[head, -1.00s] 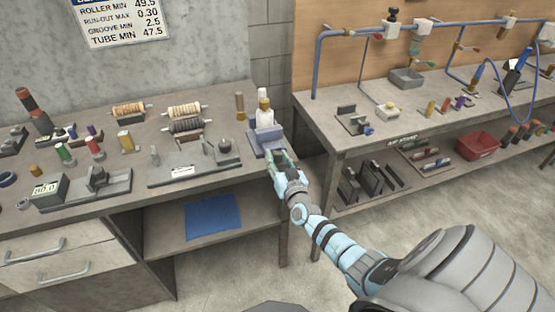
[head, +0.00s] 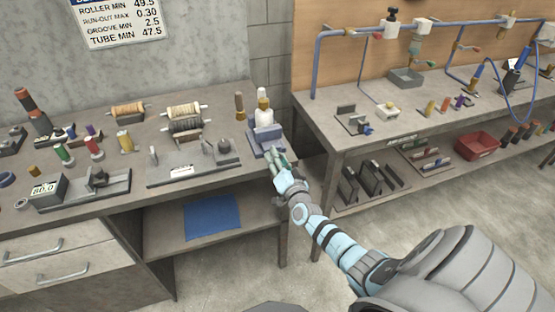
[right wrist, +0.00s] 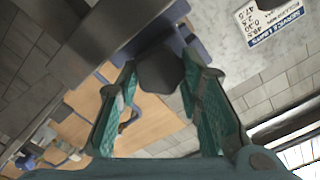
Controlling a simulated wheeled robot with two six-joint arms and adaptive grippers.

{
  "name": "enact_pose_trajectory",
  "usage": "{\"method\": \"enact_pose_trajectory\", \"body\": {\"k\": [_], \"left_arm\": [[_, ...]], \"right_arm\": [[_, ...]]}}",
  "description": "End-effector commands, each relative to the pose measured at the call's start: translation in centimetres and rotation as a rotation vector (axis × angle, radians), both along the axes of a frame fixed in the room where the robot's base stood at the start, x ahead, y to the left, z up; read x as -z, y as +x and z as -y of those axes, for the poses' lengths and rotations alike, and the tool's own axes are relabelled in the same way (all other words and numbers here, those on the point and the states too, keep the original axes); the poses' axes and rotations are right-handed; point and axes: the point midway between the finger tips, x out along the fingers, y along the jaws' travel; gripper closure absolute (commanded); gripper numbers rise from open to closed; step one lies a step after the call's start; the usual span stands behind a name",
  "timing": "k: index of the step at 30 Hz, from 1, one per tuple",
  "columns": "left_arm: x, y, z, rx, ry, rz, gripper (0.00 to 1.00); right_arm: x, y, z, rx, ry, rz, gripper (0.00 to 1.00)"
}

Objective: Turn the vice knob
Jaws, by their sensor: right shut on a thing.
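The blue-grey vice (head: 266,141) sits at the right front corner of the left bench in the head view. Its dark, faceted knob (right wrist: 160,73) shows in the right wrist view between my finger pads. My right gripper (head: 276,156) is at the front side of the vice, at the bench edge. In the right wrist view, the teal fingers of the right gripper (right wrist: 162,82) are shut on the knob, one on each side. In the head view the gripper hides the knob. My left gripper is not in view.
A white bottle (head: 264,117) and a brown-handled tool (head: 240,106) stand close behind the vice. A flat grey fixture (head: 195,167) lies to its left. The second bench (head: 335,128) stands to the right across a narrow gap.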

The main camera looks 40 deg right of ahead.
Motion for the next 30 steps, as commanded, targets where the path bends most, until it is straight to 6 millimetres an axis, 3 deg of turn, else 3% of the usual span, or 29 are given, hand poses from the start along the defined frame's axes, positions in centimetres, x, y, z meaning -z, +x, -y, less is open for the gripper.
{"method": "enact_pose_trajectory", "body": {"k": [18,30], "left_arm": [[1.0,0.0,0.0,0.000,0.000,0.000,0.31],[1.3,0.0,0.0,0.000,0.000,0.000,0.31]], "right_arm": [[0.4,-0.1,0.1,-0.001,0.524,0.180,0.95],[0.4,-0.1,0.1,-0.001,0.702,0.241,0.95]]}}
